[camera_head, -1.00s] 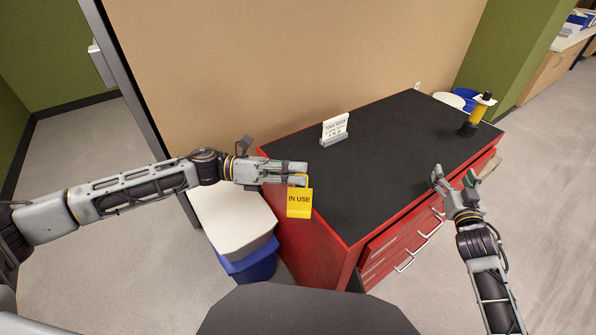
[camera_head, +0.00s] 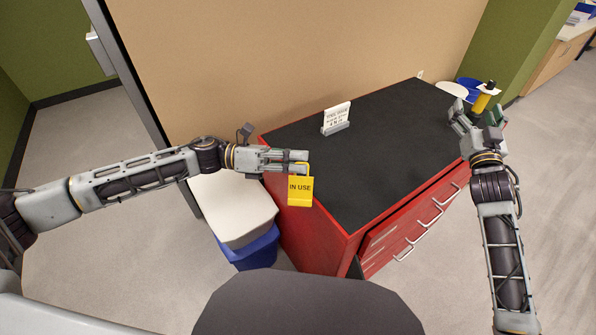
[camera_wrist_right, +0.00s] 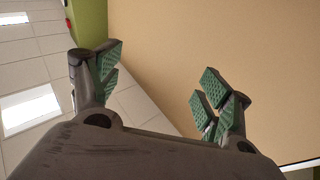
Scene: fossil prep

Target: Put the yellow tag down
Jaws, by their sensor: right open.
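The yellow tag (camera_head: 300,190), marked "IN USE", hangs upright from my left gripper (camera_head: 301,163). The left fingers are shut on its top loop, and the tag is in front of the left front corner of the red cabinet's black top (camera_head: 378,160). My right gripper (camera_head: 476,121) is open and empty over the right part of the cabinet. In the right wrist view its green-padded fingers (camera_wrist_right: 160,85) are spread apart with only wall and ceiling beyond them.
A white sign (camera_head: 336,118) stands at the back of the black top. A yellow and black bottle-like item (camera_head: 484,98) stands at the far right end. A blue bin with a white lid (camera_head: 247,235) is left of the cabinet. The middle of the top is clear.

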